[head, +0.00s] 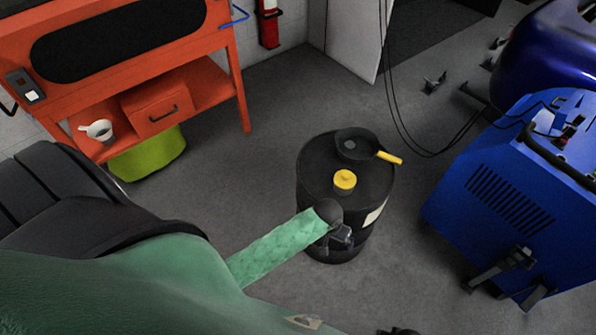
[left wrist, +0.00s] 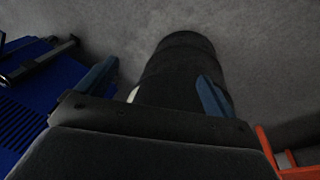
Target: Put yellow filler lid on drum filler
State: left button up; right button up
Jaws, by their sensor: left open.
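A black drum (head: 315,170) stands upright on the floor. A round yellow lid (head: 344,180) is on the near part of its top; whether it sits on an opening or lies loose, I cannot tell. A dark funnel-like dish (head: 356,145) with a yellow handle (head: 389,157) is on the far part of the top. My left gripper (head: 343,238) is in front of the drum's near side, below its rim. In the left wrist view its blue fingers (left wrist: 155,88) are apart, with the drum (left wrist: 180,60) beyond them and nothing held. My right gripper is not seen.
A blue machine (head: 505,190) stands right of the drum. An orange bench (head: 130,75) with a cup (head: 98,130) on its shelf is at the left, a lime bin (head: 148,155) below. Black cables (head: 395,110) hang behind the drum. Floor left of the drum is clear.

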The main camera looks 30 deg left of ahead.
pick_arm(q)
jog(key=s+a+f, duration=0.1)
jog(key=s+f, duration=0.2)
jog(key=s, duration=0.3)
jog(key=s+a+f+m, duration=0.1)
jog(key=s+f, duration=0.2)
jog(key=s, duration=0.3)
jog(key=s+a+f+m+y, duration=0.1)
jog(key=s+f, duration=0.2)
jog(key=s, duration=0.3)
jog(key=shift+a, duration=0.15)
